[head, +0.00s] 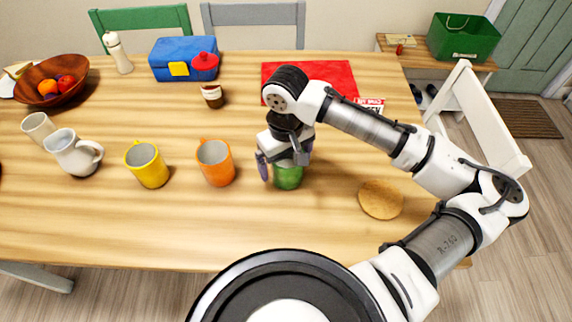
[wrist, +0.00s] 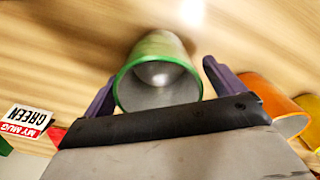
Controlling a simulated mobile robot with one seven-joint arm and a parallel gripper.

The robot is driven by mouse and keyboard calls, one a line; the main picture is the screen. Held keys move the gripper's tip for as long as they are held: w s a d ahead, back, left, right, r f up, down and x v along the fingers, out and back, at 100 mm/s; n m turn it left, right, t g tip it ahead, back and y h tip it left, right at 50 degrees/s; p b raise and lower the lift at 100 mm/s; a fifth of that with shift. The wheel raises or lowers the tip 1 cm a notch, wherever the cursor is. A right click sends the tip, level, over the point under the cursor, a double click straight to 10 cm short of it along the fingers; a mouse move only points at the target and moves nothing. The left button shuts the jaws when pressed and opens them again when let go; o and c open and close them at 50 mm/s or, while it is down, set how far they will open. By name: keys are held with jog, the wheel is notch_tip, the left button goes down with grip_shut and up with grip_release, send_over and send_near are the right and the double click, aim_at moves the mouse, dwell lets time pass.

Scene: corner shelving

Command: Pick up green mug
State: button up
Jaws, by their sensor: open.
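The green mug (head: 288,176) stands upright on the wooden table, partly hidden by my gripper in the head view. My gripper (head: 282,172) is above and around it, pointing down. In the wrist view the green mug (wrist: 158,72) lies between the two purple fingers of my gripper (wrist: 158,85), with its grey inside showing. The fingers are open, one on each side of the mug, with a visible gap on the right side. Whether either finger touches the mug is hard to tell.
An orange mug (head: 216,163) stands close on the left, with a yellow mug (head: 147,164) and a white pitcher (head: 74,153) beyond. A round cork mat (head: 380,199) lies on the right. A red placemat (head: 335,77) and a "MY MUG GREEN" card (wrist: 24,123) lie behind.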

jog(key=shift+c, duration=0.3)
jog(key=c, duration=1.2)
jog(key=shift+r, duration=0.1)
jog(key=shift+c, duration=0.2)
